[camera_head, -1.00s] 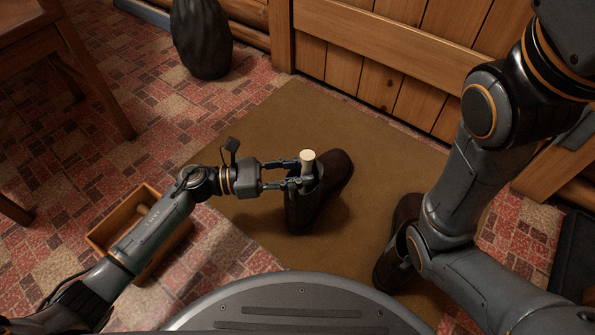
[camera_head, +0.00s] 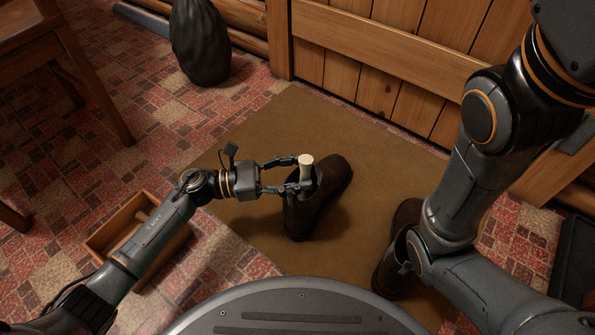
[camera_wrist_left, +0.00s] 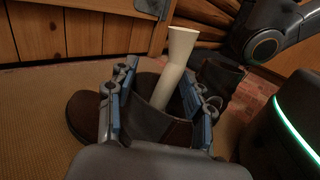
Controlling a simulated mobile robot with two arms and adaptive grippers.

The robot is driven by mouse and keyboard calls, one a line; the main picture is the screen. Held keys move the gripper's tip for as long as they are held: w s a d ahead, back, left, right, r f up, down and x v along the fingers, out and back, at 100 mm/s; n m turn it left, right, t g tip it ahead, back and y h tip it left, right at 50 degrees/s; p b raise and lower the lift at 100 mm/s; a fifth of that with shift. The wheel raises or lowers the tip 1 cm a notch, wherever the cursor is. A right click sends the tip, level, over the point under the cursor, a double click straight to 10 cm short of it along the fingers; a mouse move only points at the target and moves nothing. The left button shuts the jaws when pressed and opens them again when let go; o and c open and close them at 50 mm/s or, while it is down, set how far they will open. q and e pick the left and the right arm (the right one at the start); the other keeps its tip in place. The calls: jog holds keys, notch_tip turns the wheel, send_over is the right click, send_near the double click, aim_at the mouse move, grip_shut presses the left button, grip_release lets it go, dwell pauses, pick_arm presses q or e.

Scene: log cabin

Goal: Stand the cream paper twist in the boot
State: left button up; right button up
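The cream paper twist (camera_head: 306,170) stands in the opening of the dark brown boot (camera_head: 325,195), leaning a little. The left wrist view shows the twist (camera_wrist_left: 172,70) with its flared end up and its lower end hidden inside the boot (camera_wrist_left: 85,115). My left gripper (camera_head: 296,174) is at the boot's opening, its fingers spread on either side of the twist. In the left wrist view gaps show between the twist and both fingers (camera_wrist_left: 160,98). My right arm shows at the right, but its gripper is out of view.
A second brown boot (camera_head: 393,262) stands on the tan mat (camera_head: 260,125), partly behind my right arm. A wooden box (camera_head: 101,240) is on the tiled floor at left. A dark sack (camera_head: 201,45) and a wooden chair (camera_head: 100,80) stand farther back. The mat's far part is clear.

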pick_arm(q)
jog(key=shift+y, duration=0.4)
jog(key=f, duration=0.2)
jog(key=s+f, duration=0.1)
jog(key=f, duration=0.1)
jog(key=shift+s+a+f, duration=0.1)
jog(key=shift+s+f, duration=0.05)
jog(key=shift+f, duration=0.15)
jog(key=a+r, duration=0.3)
jog(key=a, duration=0.8)
jog(key=shift+s+a+r+h, duration=0.3)
jog(key=shift+s+h, duration=0.1)
jog(key=shift+s, duration=0.05)
jog(key=shift+w+r, duration=0.1)
jog(key=shift+r, duration=0.1)
